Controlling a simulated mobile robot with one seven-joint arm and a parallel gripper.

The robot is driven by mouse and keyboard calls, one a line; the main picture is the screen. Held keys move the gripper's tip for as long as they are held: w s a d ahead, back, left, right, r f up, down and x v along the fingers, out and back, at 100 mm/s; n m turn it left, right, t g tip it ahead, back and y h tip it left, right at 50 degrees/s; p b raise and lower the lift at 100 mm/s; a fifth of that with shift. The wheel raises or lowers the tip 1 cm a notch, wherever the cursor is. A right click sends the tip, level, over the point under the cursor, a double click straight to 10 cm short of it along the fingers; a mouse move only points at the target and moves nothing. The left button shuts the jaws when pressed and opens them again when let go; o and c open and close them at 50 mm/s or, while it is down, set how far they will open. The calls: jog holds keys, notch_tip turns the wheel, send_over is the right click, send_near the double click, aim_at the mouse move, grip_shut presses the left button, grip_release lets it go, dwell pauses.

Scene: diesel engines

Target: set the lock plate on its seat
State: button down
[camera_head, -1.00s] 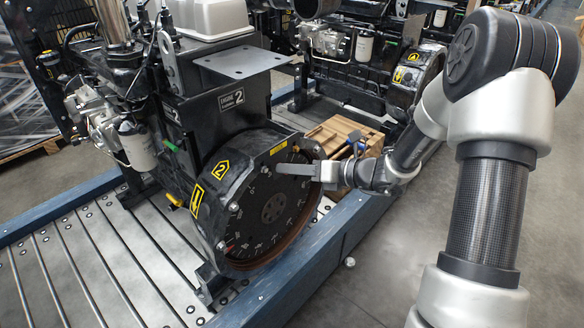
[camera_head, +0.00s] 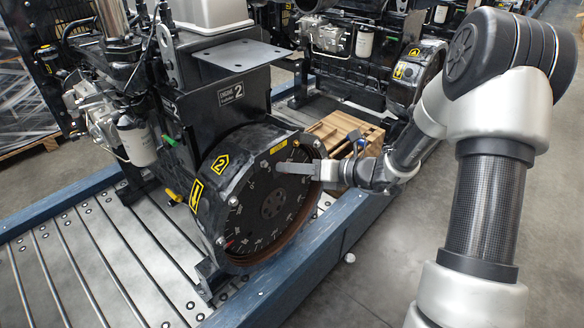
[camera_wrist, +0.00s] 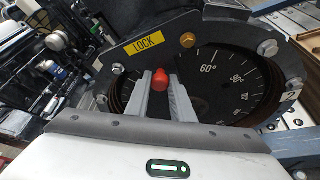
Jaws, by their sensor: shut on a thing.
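My gripper (camera_wrist: 163,82) reaches the upper right of the dial-marked flywheel (camera_head: 268,205) on engine 2; its fingers (camera_head: 293,168) point left across the flywheel face. In the wrist view a red knob (camera_wrist: 160,80) sits between the two grey fingertips, and the jaws are shut on it. The knob may belong to the lock plate; no plate shape shows clearly, and anything below the knob is hidden. A yellow LOCK label (camera_wrist: 144,43) is on the dark housing rim just beyond the fingertips, with a brass-coloured bolt head (camera_wrist: 188,40) to its right.
A wooden crate (camera_head: 370,131) with items in it stands behind my wrist. The blue frame rail (camera_head: 262,293) runs below the flywheel. Silver bolts (camera_wrist: 267,47) stand out from the housing rim. Another engine (camera_head: 350,62) is behind. The floor at right is clear.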

jog(key=c, duration=1.5)
grip_release()
jog(key=shift+o, duration=0.2)
jog(key=shift+c, duration=0.4)
jog(key=p+v, duration=0.3)
jog(key=v, duration=0.4)
jog(key=shift+p, duration=0.35)
jog(key=shift+f, duration=0.1)
